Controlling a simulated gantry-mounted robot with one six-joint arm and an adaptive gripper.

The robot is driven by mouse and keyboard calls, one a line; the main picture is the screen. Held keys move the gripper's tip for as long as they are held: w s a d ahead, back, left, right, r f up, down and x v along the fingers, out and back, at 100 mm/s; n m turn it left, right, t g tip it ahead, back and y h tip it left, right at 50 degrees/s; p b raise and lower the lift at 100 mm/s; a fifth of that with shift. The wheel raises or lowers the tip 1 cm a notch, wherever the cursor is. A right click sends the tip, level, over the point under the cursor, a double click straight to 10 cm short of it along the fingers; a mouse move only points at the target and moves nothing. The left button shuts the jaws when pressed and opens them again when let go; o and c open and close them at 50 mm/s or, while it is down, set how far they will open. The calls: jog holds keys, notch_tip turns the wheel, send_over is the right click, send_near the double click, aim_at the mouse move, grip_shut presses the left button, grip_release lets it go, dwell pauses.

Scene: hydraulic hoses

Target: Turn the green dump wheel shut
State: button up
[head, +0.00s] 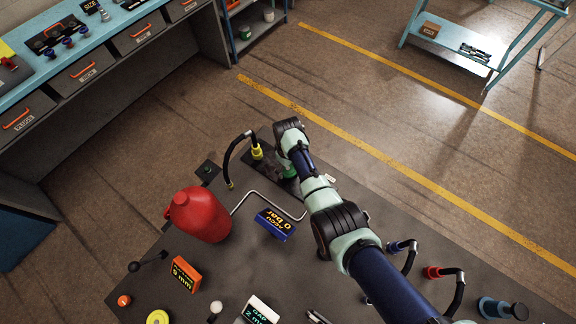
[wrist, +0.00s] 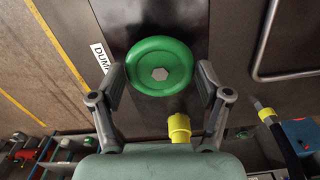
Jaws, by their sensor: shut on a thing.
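The green dump wheel (wrist: 160,66) lies face-on in the wrist view, a round disc with a grey hex nut at its centre. My gripper (wrist: 160,82) has one finger on each side of the wheel, shut on its rim. A white label (wrist: 102,57) partly reading "DUMP" is left of the wheel. In the head view only a bit of the green wheel (head: 289,173) shows under my wrist, which hides the fingers. The blue display (head: 275,223) reads "ACCU 0 bar".
A yellow fitting (wrist: 180,128) with a black hose stands close to the wheel. A bent metal pipe (head: 268,201) runs near the red accumulator (head: 202,214). Blue-ended (head: 397,247) and red-ended (head: 434,272) hoses stand right of my arm. Open floor lies beyond the bench.

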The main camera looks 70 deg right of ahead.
aim_at(288, 168)
jog(key=o, duration=1.1)
jog(key=shift+o, duration=0.2)
notch_tip(288, 168, up, 12)
